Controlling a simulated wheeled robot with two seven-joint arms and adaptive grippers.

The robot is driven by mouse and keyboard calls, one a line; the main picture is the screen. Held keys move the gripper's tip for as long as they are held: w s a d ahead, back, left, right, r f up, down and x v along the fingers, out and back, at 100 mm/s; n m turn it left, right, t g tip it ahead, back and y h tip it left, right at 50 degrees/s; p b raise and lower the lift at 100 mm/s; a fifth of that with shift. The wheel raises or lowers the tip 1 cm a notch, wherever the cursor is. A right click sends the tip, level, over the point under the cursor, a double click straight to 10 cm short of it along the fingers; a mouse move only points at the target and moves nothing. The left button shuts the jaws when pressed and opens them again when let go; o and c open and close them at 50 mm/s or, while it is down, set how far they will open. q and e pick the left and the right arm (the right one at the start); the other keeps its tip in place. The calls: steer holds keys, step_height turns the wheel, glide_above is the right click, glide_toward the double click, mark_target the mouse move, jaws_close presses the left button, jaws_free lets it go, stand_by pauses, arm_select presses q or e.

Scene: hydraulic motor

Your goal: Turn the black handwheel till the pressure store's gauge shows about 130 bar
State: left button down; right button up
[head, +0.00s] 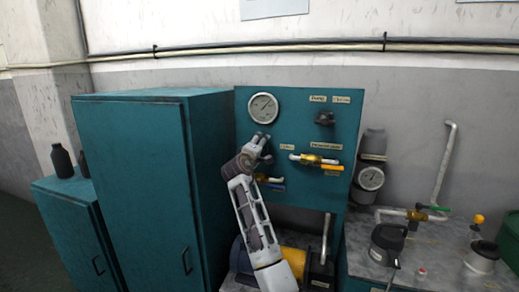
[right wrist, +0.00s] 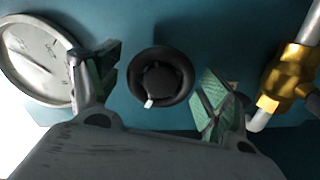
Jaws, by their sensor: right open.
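The black handwheel (right wrist: 161,77) is round with a pale mark on its rim, on the teal panel in the right wrist view. My right gripper (right wrist: 157,92) is open, its green-padded fingers on either side of the handwheel with gaps visible. In the head view my right gripper (head: 262,143) is at the panel below the round gauge (head: 262,107) and mostly hides the wheel. A second gauge (head: 371,178) sits on the grey cylinder (head: 374,143) right of the panel, likely the pressure store. Its reading is too small to tell. My left gripper is out of view.
The teal panel (head: 290,108) also bears a black knob (head: 323,118) and a brass valve (head: 313,159). A tall teal cabinet (head: 135,180) stands left. A bench (head: 440,250) with pipes and pots is at right.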

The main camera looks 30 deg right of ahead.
steer(key=v, duration=1.1)
steer(key=shift+s+a, duration=0.3)
steer(key=shift+f, duration=0.1)
